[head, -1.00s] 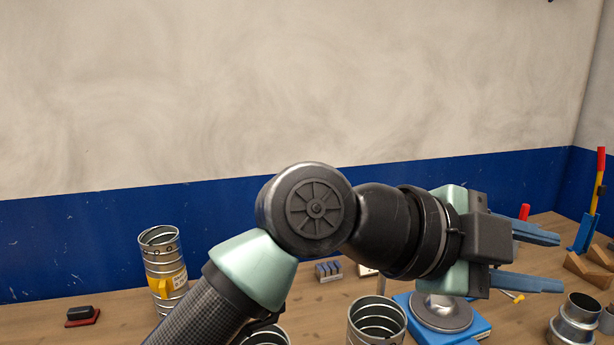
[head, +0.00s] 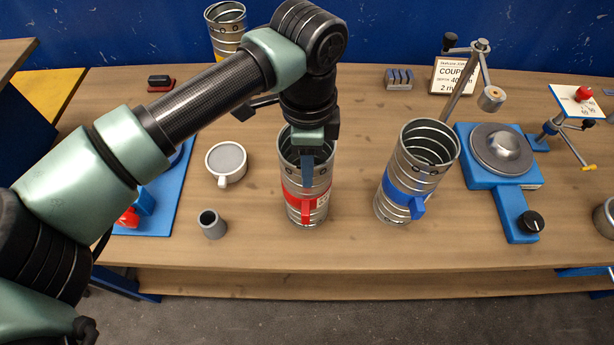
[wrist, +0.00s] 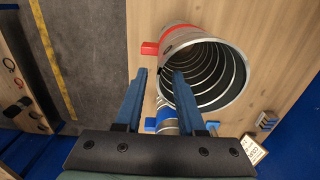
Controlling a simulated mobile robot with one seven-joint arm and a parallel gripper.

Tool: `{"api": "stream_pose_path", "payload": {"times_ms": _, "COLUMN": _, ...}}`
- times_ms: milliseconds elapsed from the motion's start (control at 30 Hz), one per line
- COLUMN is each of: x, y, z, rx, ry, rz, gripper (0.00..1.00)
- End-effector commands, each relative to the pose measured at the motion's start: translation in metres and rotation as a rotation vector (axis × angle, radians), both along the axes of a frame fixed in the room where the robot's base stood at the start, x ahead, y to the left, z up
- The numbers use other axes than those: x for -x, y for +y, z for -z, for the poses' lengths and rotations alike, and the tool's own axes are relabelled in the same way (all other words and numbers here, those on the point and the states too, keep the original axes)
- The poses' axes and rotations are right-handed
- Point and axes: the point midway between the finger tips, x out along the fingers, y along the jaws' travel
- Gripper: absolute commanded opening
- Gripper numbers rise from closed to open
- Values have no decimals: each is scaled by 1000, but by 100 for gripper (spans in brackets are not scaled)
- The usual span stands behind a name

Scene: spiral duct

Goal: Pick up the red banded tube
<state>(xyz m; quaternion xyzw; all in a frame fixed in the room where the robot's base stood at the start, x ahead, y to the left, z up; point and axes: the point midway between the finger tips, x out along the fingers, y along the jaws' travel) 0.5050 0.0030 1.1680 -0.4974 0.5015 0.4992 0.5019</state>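The red banded tube (head: 303,208) is a ribbed metal cylinder standing upright on the bench near its front edge, with a red band and tab. My gripper (head: 307,182) points down at its open top, and a blue finger overlaps the mouth and upper front wall. In the wrist view the tube (wrist: 232,80) shows its open mouth and red tab. There my gripper (wrist: 159,76) is open with nothing gripped. Its right finger overlaps the mouth and its left finger lies outside the rim. I cannot tell how deep the right finger is.
A blue banded tube (head: 398,192) stands close on the right. A yellow banded tube (head: 226,38) is at the back. A white-rimmed round cup (head: 226,162) and a small grey cup (head: 212,224) are on the left. A blue stand (head: 518,215) is on the right.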

Motion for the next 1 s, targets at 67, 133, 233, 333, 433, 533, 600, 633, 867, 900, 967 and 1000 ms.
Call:
{"api": "stream_pose_path", "payload": {"times_ms": 67, "x": 0, "y": 0, "z": 3, "rx": 1, "ry": 1, "rz": 0, "gripper": 39}}
{"api": "stream_pose_path", "payload": {"times_ms": 133, "x": 0, "y": 1, "z": 8, "rx": 2, "ry": 2, "rz": -1, "gripper": 39}}
{"api": "stream_pose_path", "payload": {"times_ms": 233, "x": 1, "y": 2, "z": 21, "rx": 4, "ry": 4, "rz": -2, "gripper": 39}}
{"api": "stream_pose_path", "payload": {"times_ms": 333, "x": 1, "y": 3, "z": 38, "rx": 3, "ry": 3, "rz": -1, "gripper": 39}}
{"api": "stream_pose_path", "payload": {"times_ms": 433, "x": 0, "y": 3, "z": 49, "rx": 3, "ry": 1, "rz": 0, "gripper": 39}}
{"api": "stream_pose_path", "payload": {"times_ms": 533, "x": 0, "y": 3, "z": 55, "rx": 2, "ry": -1, "rz": 2, "gripper": 39}}
{"api": "stream_pose_path", "payload": {"times_ms": 600, "x": 0, "y": 3, "z": 55, "rx": 1, "ry": -2, "rz": 2, "gripper": 39}}
{"api": "stream_pose_path", "payload": {"times_ms": 633, "x": 0, "y": 3, "z": 55, "rx": 1, "ry": -2, "rz": 2, "gripper": 39}}
{"api": "stream_pose_path", "payload": {"times_ms": 867, "x": 0, "y": 3, "z": 55, "rx": 2, "ry": -1, "rz": 2, "gripper": 13}}
{"api": "stream_pose_path", "payload": {"times_ms": 900, "x": 0, "y": 3, "z": 55, "rx": 2, "ry": -1, "rz": 2, "gripper": 6}}
{"api": "stream_pose_path", "payload": {"times_ms": 967, "x": 0, "y": 3, "z": 55, "rx": 2, "ry": -1, "rz": 2, "gripper": 0}}
{"api": "stream_pose_path", "payload": {"times_ms": 1000, "x": 0, "y": 3, "z": 55, "rx": 2, "ry": -1, "rz": 2, "gripper": 0}}
